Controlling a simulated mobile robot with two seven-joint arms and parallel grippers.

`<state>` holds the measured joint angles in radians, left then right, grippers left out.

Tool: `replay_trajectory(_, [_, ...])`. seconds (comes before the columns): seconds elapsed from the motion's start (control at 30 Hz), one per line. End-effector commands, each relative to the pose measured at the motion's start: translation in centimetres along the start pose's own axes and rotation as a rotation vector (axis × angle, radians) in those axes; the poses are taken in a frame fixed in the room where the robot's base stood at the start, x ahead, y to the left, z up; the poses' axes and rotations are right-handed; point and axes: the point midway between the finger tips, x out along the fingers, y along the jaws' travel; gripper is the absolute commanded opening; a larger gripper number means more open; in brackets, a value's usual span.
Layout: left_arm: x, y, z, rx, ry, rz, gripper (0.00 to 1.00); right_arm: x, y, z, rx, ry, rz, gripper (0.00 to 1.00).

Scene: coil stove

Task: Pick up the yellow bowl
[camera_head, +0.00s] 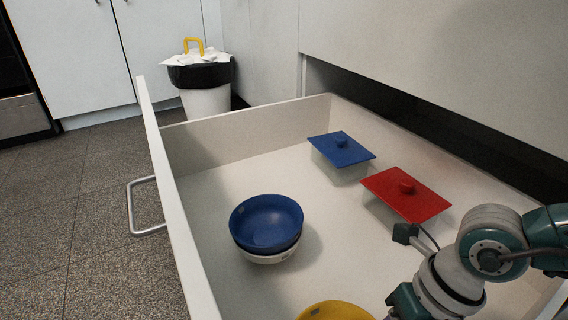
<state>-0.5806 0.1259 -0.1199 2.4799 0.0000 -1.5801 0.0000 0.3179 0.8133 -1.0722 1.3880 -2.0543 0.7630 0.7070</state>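The yellow bowl (336,312) is inside the open drawer at the bottom edge of the head view. Only its far rim shows; the rest is cut off by the picture's edge. My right arm comes in from the right, and its gripper end (405,302) is just right of the yellow bowl. Its fingertips cannot be made out, nor whether they touch the bowl. My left gripper is not in view.
A blue bowl (266,222) is stacked on a white bowl (268,257) in the drawer (239,132). Containers with a blue lid (352,153) and a red lid (420,198) stand at the right. A bin (205,100) stands beyond the drawer.

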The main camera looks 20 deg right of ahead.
Motion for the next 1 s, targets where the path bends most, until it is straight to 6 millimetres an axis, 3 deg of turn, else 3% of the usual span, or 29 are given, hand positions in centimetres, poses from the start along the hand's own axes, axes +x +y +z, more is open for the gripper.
replay_trajectory(0.23, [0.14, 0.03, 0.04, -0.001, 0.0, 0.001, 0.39, 0.17, 0.06, 0.01, 0.0, 0.0, 0.0, 0.41])
replay_trajectory(0.6, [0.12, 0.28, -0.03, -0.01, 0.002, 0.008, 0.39, 0.18, 0.05, -0.01, 0.0, 0.0, 0.0, 0.0])
replay_trajectory(1.0, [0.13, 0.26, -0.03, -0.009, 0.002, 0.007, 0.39, 0.2, 0.01, -0.02, 0.0, 0.0, 0.0, 0.0])
